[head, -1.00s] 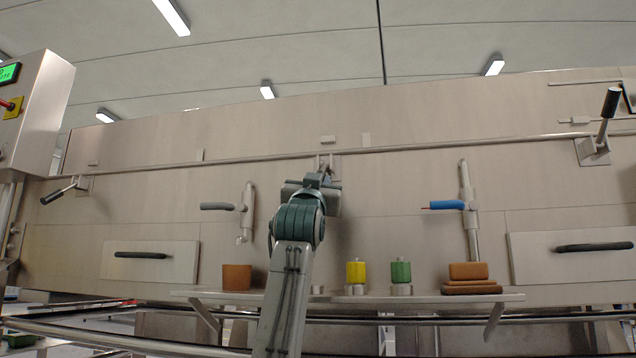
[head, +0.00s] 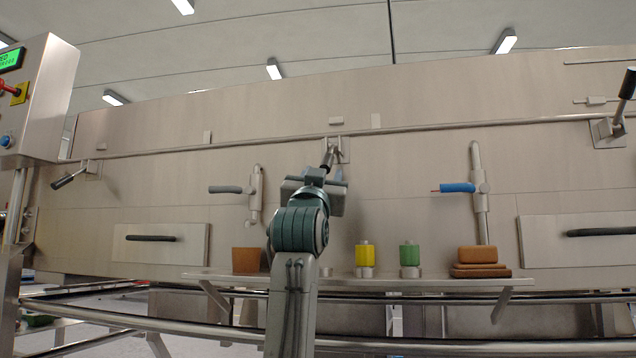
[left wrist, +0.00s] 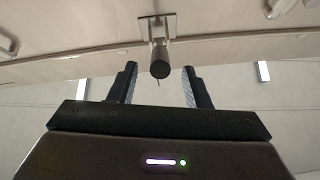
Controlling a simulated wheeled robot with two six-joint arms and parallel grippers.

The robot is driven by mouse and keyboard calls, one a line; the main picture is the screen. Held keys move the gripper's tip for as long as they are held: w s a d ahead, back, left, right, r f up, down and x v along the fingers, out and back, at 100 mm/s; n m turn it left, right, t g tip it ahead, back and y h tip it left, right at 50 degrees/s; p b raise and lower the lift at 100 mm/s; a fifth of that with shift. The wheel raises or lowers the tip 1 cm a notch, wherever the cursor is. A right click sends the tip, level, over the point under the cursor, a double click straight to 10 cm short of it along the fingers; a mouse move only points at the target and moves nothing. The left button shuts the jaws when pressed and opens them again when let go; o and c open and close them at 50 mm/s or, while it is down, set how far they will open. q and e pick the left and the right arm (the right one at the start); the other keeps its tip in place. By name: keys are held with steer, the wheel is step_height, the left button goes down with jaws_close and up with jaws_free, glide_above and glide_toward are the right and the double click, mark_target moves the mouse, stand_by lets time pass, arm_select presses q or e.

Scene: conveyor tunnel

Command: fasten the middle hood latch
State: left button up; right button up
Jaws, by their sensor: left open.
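The middle hood latch (head: 333,152) sits on the hood's long rail, with a steel bracket and a short dark-ended handle pointing down toward my left gripper (head: 313,178). In the left wrist view the latch handle's round black end (left wrist: 159,69) lies between the two fingertips of my left gripper (left wrist: 160,72) in the picture. The fingers are apart, with a visible gap on each side of the handle. How deep the handle reaches between them is unclear. My right gripper is not in view.
A left latch (head: 72,178) has its handle down-left; a right latch (head: 620,98) has its handle up. A control box (head: 40,100) stands at left.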

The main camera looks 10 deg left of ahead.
arm_select(q)
steer(key=shift+p+v, duration=0.6)
steer(key=shift+v, duration=1.95)
